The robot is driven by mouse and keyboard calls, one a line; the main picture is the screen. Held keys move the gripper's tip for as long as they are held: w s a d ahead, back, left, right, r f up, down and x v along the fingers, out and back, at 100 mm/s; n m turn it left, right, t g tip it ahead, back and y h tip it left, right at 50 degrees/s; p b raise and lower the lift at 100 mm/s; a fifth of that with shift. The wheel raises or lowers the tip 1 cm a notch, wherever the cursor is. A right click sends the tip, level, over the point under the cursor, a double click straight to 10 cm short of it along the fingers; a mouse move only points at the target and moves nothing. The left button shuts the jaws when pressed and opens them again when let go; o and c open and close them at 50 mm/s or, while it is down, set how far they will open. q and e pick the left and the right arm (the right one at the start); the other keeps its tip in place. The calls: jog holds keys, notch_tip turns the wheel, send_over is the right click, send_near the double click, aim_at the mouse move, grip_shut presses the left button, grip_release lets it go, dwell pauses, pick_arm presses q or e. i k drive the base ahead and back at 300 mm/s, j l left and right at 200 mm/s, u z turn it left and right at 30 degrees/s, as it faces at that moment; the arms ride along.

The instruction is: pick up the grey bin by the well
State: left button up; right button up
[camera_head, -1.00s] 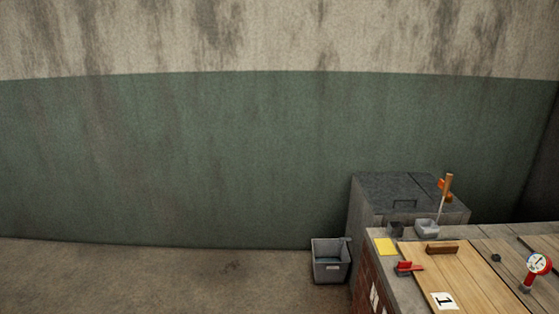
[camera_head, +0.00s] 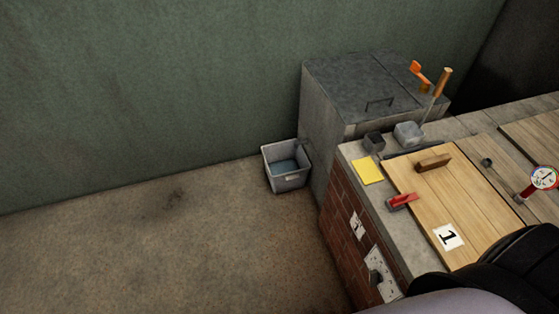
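The grey bin (camera_head: 289,182) stands upright on the floor near the middle of the head view. It is an open-topped box with a bluish inside, set against the left side of a grey lidded block (camera_head: 331,118), which may be the well. Neither gripper shows in the view. A dark, rounded shape and a pale one at the bottom right look like parts of my own body.
A brick-sided counter (camera_head: 347,229) runs along the right. On it are a wooden board (camera_head: 470,208) marked 1, a yellow pad (camera_head: 367,171), a red-handled tool (camera_head: 402,201), small grey containers and a red gauge (camera_head: 543,178). The brown floor (camera_head: 150,240) left of the bin is clear.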

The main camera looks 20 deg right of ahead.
aim_at(288, 169)
jog(key=i+j+z, duration=0.1)
jog(key=i+z, duration=0.35)
jog(key=i+j+z, duration=0.2)
jog(key=i+z, duration=0.2)
jog(key=i+j+z, duration=0.45)
jog(key=k+l, duration=0.05)
